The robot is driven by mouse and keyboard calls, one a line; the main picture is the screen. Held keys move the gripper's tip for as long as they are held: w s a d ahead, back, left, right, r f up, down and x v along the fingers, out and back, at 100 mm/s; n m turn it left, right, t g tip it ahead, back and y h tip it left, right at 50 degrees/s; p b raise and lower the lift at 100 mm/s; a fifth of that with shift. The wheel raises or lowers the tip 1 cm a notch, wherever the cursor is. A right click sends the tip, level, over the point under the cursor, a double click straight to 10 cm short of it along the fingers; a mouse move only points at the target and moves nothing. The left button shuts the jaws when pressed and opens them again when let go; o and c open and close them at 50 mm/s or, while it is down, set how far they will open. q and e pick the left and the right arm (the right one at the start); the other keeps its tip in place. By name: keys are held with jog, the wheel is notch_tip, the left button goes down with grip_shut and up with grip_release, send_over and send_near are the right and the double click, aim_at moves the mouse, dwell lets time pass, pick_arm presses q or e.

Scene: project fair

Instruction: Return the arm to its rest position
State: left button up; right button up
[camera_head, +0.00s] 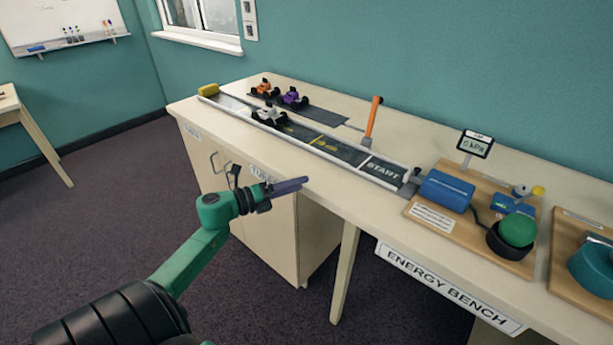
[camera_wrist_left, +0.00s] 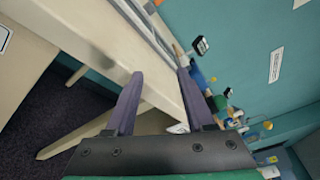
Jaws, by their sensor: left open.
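My left arm reaches in from the lower left in the head view, green with a black sleeve. Its gripper (camera_head: 290,186) has purple fingers and hangs in front of the bench's front edge, apart from it, by the cabinet. In the left wrist view the gripper (camera_wrist_left: 158,88) shows its two fingers spread apart, with nothing between them but the bench edge beyond. My right gripper is not in view.
A pump board (camera_head: 470,232) sits at right. Open floor (camera_head: 110,210) lies left.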

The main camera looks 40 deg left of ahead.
pick_arm(q)
jog(key=shift+r, duration=0.1)
jog(key=s+a+f+n+g+y, duration=0.1)
jog(key=s+f+n+y, duration=0.2)
jog(key=f+n, duration=0.5)
jog(key=s+a+f+n+g+y, duration=0.2)
jog(key=s+f+n, duration=0.1)
jog(key=f, duration=0.8)
jog(key=s+a+f+n+g+y, duration=0.1)
jog(key=s+f+n+y, duration=0.2)
jog(key=f+n, duration=0.5)
jog(key=s+d+f+n+g, duration=0.2)
jog(key=s+d+f, duration=0.3)
jog(key=s+f, duration=0.3)
jog(key=s+d+f+n+g, duration=0.3)
jog(key=s+d+f+g, duration=0.2)
jog(key=s, duration=0.6)
jog(key=s+d+f+n+g+h+p, duration=0.1)
jog(key=s+d+f+n+g, duration=0.1)
jog(key=s+f, duration=0.8)
jog(key=d+g, duration=0.1)
jog(key=d, duration=0.1)
jog(key=shift+s+d+f+g, duration=0.3)
jog(key=shift+d, duration=0.1)
jog(key=shift+w, duration=0.15)
